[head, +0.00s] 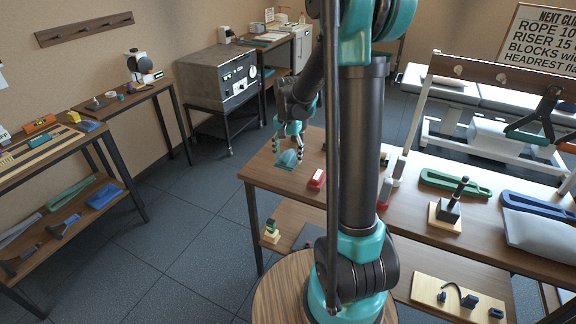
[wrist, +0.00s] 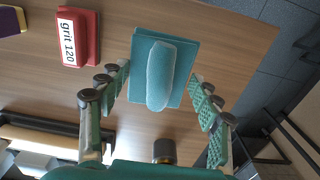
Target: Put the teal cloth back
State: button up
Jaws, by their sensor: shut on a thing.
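The teal cloth (head: 288,160) is at the far left end of the long wooden table, under my gripper (head: 289,148). In the wrist view the teal cloth (wrist: 162,70) is a flat square with a paler rounded ridge along its middle. My gripper (wrist: 158,78) is shut on the cloth, with one green-padded finger at each side of it. I cannot tell whether the cloth touches the table or is slightly above it. My arm column hides part of the table in the head view.
A red block labelled "grit 120" (wrist: 78,38) lies beside the cloth; it also shows in the head view (head: 317,180). A grey oven-like box (head: 219,78) stands behind. Floor is open at left.

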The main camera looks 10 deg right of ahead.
aim_at(288, 164)
jog(key=shift+f, duration=2.35)
jog(key=o, duration=1)
jog(key=shift+f, duration=0.1)
notch_tip(288, 164, up, 12)
jog(key=shift+s, duration=0.1)
jog(key=s+d+f+n+t, duration=0.1)
jog(key=s+f+n, duration=0.1)
jog(key=s, duration=0.5)
jog(key=s+d+f+n+t, duration=0.1)
jog(key=s+f+n, duration=0.1)
jog(key=s, duration=0.5)
jog(key=s+d+f+n+t, duration=0.2)
jog(key=s+f+n, duration=0.1)
jog(key=s, duration=0.4)
jog(key=shift+s+f, duration=0.4)
jog(key=shift+f, duration=0.45)
